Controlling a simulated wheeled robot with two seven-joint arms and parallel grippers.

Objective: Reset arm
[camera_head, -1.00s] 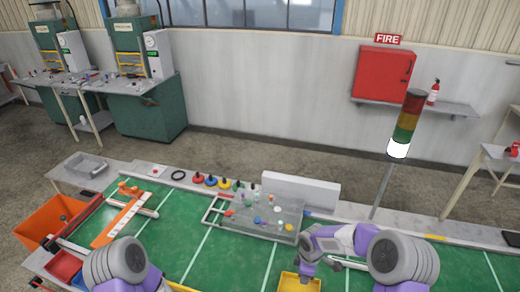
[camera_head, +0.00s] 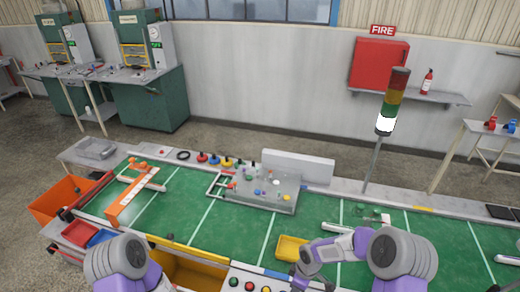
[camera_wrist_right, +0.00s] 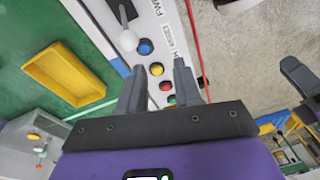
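My right gripper shows in the right wrist view (camera_wrist_right: 160,68). Its two dark fingers are apart with nothing between them. The gap lies over the edge of a white control panel (camera_wrist_right: 140,18) with blue, yellow, red and green buttons and a lever with a white knob (camera_wrist_right: 128,41). In the head view my right forearm bends down toward the front edge, and its gripper (camera_head: 300,283) is only partly visible beside the panel. My left arm (camera_head: 122,265) is at the lower left; its gripper is not visible.
A small yellow tray (camera_head: 291,247) sits on the green mat (camera_head: 240,226) near my right arm. A grey board with small coloured parts (camera_head: 282,200) lies behind it. An orange bin (camera_head: 58,200) stands left. A signal tower (camera_head: 390,100) rises behind the table.

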